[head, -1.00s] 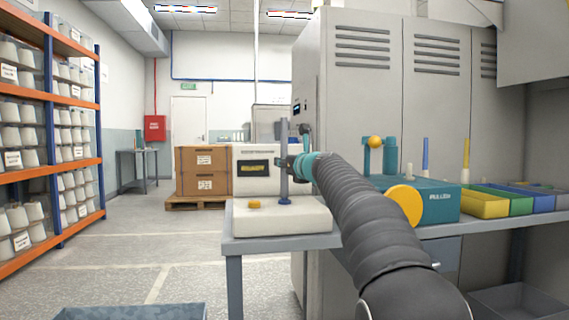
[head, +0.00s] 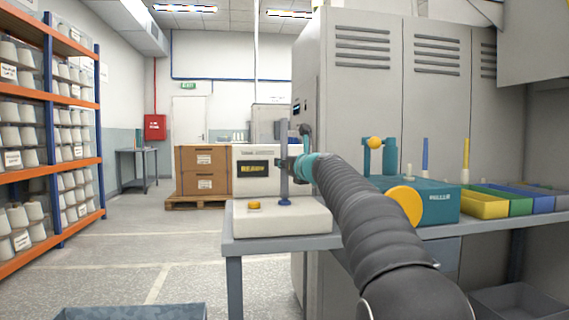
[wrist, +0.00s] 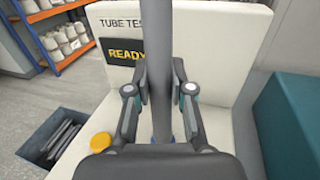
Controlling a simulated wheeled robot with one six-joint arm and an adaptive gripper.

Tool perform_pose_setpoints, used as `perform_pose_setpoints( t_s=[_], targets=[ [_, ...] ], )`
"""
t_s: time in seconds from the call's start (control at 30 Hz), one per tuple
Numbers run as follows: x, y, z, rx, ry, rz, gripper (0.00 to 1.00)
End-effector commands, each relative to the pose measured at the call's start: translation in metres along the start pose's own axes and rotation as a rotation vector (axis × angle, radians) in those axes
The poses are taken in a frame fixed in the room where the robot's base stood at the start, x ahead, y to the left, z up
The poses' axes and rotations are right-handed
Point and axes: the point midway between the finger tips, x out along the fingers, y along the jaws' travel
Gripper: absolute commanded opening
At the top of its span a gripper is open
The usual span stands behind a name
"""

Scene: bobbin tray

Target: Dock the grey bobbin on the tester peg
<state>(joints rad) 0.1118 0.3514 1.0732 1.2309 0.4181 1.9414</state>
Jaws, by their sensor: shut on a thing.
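The grey bobbin (head: 284,142) is a slim upright tube standing over the tester (head: 281,217). My gripper (head: 287,164) is shut on its middle. In the wrist view the two fingers press the grey bobbin (wrist: 159,50) from both sides. At its lower end a blue base (head: 285,201) shows on the tester's white deck. The tube hides the peg, and I cannot tell whether the lower end touches the blue base. The tester's display (wrist: 127,52) reads READY.
A yellow button (head: 254,204) is on the deck left of the tube. A teal machine (head: 432,201) and coloured bins (head: 484,204) stand to the right. A blue bin (head: 130,312) is on the floor below, left of the table.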

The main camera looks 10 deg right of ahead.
Motion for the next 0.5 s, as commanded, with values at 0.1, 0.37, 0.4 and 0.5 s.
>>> perform_pose_setpoints(
  t_s=[0.1, 0.37, 0.4, 0.5],
  targets=[
    [-0.0001, -0.0001, 0.0000, 0.000, 0.000, 0.000, 0.00],
    [-0.0001, -0.0001, -0.0016, 0.001, 0.000, 0.000, 0.00],
    [-0.0001, -0.0001, -0.0023, 0.001, 0.000, 0.000, 0.00],
    [-0.0001, -0.0001, -0.0041, 0.001, 0.000, 0.000, 0.00]
  ],
)
